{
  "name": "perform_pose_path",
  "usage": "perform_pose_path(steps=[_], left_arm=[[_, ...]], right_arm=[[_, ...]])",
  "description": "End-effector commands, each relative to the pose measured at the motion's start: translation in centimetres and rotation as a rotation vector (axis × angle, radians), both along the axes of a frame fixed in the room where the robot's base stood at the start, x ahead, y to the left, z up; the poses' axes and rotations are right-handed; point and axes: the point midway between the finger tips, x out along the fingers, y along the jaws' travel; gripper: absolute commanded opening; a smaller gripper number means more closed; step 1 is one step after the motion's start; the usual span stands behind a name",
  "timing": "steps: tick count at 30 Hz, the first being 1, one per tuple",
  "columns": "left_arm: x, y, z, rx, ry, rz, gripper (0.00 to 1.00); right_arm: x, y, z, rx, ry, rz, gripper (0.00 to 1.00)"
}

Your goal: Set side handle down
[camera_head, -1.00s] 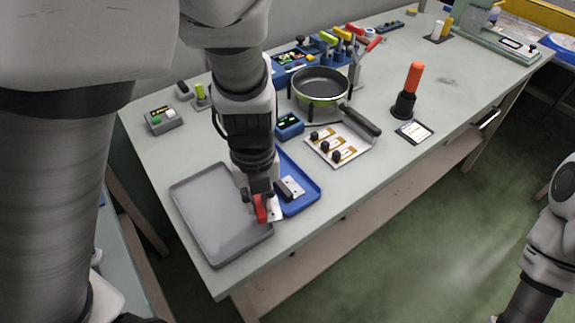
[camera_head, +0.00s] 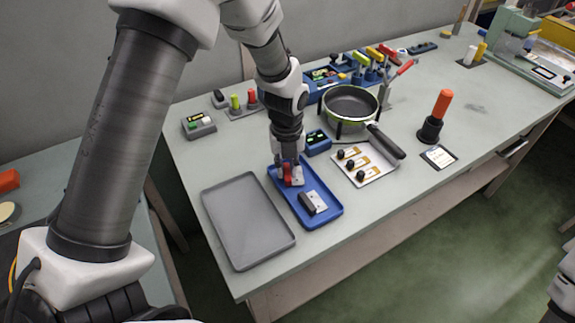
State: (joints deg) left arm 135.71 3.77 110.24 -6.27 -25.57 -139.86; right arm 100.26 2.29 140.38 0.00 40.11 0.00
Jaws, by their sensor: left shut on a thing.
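My left gripper (camera_head: 286,162) reaches down at the far end of the blue tray (camera_head: 334,219). It is shut on a red side handle (camera_head: 287,174) with a pale metal plate (camera_head: 298,176) beside it. The red handle is over or in the tray; I cannot tell whether it touches the tray floor. A black side handle with a pale plate (camera_head: 313,202) lies in the near half of the same tray. My fingertips are partly hidden by the gripper body. Part of my right arm shows at the lower right edge, but its gripper is out of view.
An empty grey tray (camera_head: 246,223) lies left of the blue tray. A small blue box (camera_head: 317,143) and a white plate with black knobs (camera_head: 362,177) are close by on the right. A pan (camera_head: 350,104) stands behind. A button box (camera_head: 199,126) sits at the left.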

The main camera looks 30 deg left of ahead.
Motion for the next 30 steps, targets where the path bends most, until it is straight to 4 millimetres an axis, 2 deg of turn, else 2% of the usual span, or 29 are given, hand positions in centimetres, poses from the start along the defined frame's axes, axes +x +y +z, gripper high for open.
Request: perform_pose_path(steps=[11, 12, 22, 26, 30], left_arm=[[0.0, 0.0, -0.8, 0.0, -0.001, -0.001, 0.0], [0.0, 0.0, -0.8, 0.0, -0.001, -0.001, 0.28], [0.0, 0.0, -0.5, 0.0, -0.002, -0.001, 0.28], [0.1, 0.0, 1.0, 0.0, -0.005, -0.001, 0.28], [0.1, 0.0, 4.4, 0.0, -0.007, -0.002, 0.28]], right_arm=[[0.0, 0.0, 0.0, 0.0, 0.0, 0.0, 0.0], [0.0, 0.0, 0.0, 0.0, 0.0, 0.0, 0.0], [0.0, 0.0, 0.0, 0.0, 0.0, 0.0, 0.0], [0.0, 0.0, 0.0, 0.0, 0.0, 0.0, 0.0], [0.0, 0.0, 0.0, 0.0, -0.001, 0.0, 0.0]])
